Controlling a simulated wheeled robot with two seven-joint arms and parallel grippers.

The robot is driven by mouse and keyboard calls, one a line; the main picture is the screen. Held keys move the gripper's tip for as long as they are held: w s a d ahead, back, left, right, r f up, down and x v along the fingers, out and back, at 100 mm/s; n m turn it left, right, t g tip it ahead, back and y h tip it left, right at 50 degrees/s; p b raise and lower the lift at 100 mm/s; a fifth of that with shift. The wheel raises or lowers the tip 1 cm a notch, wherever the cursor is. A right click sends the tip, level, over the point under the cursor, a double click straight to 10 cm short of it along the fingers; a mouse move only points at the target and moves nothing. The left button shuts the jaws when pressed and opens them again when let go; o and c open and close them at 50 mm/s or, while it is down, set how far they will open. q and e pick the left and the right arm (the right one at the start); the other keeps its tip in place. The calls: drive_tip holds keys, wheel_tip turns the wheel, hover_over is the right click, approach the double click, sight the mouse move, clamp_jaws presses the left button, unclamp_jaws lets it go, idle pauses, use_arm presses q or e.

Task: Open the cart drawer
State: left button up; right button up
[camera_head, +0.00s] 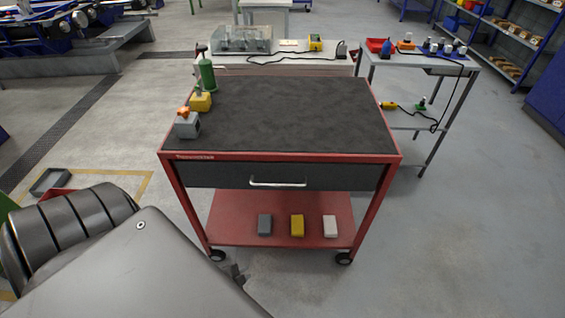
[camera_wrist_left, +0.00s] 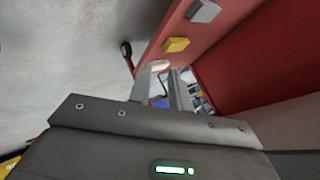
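The red cart (camera_head: 183,200) stands in the middle of the head view, with a dark top mat. Its dark drawer front (camera_head: 215,176) sits flush under the top edge, so the drawer looks closed. A pale bar handle (camera_head: 278,183) is at the middle of that front. My left gripper (camera_head: 238,273) is low at the front left of the cart, below and left of the handle and apart from it, mostly hidden by my arm. In the left wrist view its fingers (camera_wrist_left: 168,88) are apart with nothing between them. The handle is not seen there. My right gripper is out of view.
The cart's lower shelf (camera_head: 235,215) holds grey, yellow and white blocks. Tables stand behind. The floor at right front (camera_head: 450,250) is clear.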

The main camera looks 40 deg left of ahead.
use_arm(q)
drive_tip(key=w+a+r+m+t+b, duration=0.2)
drive_tip(key=w+a+m+t+b, duration=0.1)
drive_tip(key=w, duration=0.4)
drive_tip(key=m+t+h+b, duration=0.6)
drive_tip(key=m+t+b, duration=0.45)
drive_tip(key=m, duration=0.35)
approach(282, 185)
drive_tip(key=shift+g, duration=0.45)
drive_tip(key=x, duration=1)
drive_tip(key=shift+a+r+p, duration=0.1)
drive_tip(key=shift+a+p, duration=0.05)
drive_tip(key=shift+p, duration=0.15)
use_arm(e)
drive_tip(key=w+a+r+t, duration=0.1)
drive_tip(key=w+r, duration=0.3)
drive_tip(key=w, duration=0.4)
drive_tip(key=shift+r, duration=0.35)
use_arm(q)
clamp_jaws()
